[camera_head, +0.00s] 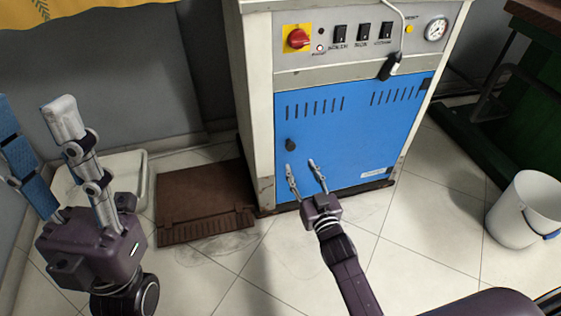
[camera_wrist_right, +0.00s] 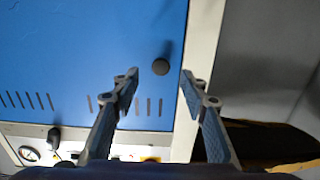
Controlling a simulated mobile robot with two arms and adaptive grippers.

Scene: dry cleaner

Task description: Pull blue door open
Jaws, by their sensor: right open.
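The blue door (camera_head: 350,135) is shut on the front of a cream machine. Its dark round knob (camera_head: 290,145) is near the door's left edge. In the right wrist view the door (camera_wrist_right: 85,50) fills the upper left, and the knob (camera_wrist_right: 160,67) appears between my fingertips. My right gripper (camera_head: 301,166) is open and empty, just below the knob in the head view. It also shows in the wrist view (camera_wrist_right: 160,76), fingers apart on both sides of the knob, not closed on it. My left gripper (camera_head: 33,105) is open and empty at the far left, away from the door.
Above the door is a control panel (camera_head: 320,62) with a red switch, a gauge and a hanging cable. A brown mat (camera_head: 200,200) lies left of the machine. A white bucket (camera_head: 525,210) stands at right. Tiled floor before the door is clear.

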